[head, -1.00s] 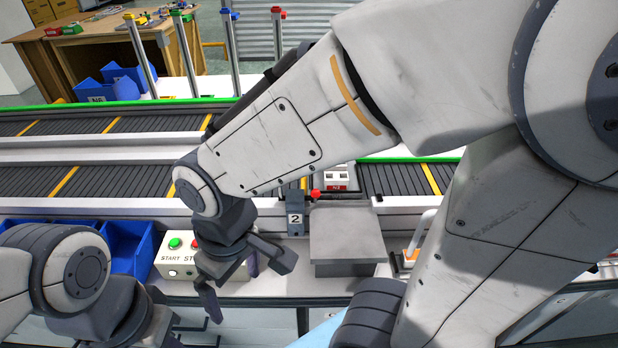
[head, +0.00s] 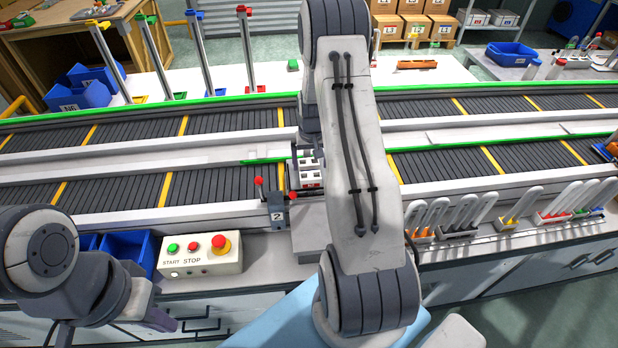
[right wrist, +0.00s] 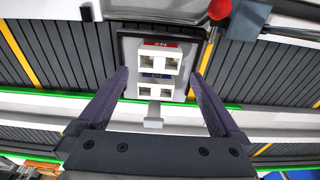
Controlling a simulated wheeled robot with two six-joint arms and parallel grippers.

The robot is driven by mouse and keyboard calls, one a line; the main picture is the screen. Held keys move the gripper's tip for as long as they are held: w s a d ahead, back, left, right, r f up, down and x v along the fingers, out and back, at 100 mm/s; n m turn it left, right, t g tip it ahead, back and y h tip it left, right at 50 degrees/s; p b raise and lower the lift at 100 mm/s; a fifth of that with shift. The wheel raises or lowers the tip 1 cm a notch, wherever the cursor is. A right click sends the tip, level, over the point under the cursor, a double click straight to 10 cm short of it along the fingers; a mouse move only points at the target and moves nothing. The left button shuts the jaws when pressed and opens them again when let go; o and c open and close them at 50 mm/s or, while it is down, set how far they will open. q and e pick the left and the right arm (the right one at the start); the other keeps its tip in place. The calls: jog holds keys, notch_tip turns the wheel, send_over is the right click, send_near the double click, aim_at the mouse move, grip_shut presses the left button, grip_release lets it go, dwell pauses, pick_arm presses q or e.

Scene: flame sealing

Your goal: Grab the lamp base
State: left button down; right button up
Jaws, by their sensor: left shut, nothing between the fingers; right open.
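A small white block with square openings and a red label, likely the lamp base (head: 309,172), sits on the conveyor just left of my right arm in the head view. My right gripper (right wrist: 160,76) is open, with one finger on each side of these pieces and gaps between. My left gripper (head: 150,318) is shut and empty at the lower left, in front of the bench, away from the block.
A START/STOP box (head: 200,255) with a red emergency button stands on the bench. A post marked 2 (head: 277,213) with red-knobbed levers stands near the block. Blue bins (head: 128,250) are at left. Racks of tools (head: 455,220) line the right side.

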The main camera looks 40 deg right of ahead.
aim_at(310, 175)
notch_tip(310, 175, down, 2)
jog(key=shift+w+f+p, duration=0.1)
jog(key=shift+w+p, duration=0.05)
jog(key=shift+p, duration=0.15)
jog(key=f+p, duration=0.1)
jog(key=f, duration=0.1)
jog(key=f+p, duration=0.1)
jog(key=f, duration=0.1)
jog(key=shift+w+d+f+p, duration=0.15)
jog(key=shift+w+d+p, duration=0.05)
jog(key=shift+p, duration=0.2)
jog(key=shift+w+f, duration=0.1)
jog(key=shift+f, duration=0.3)
jog(key=c, duration=1.2)
jog(key=shift+o, duration=0.2)
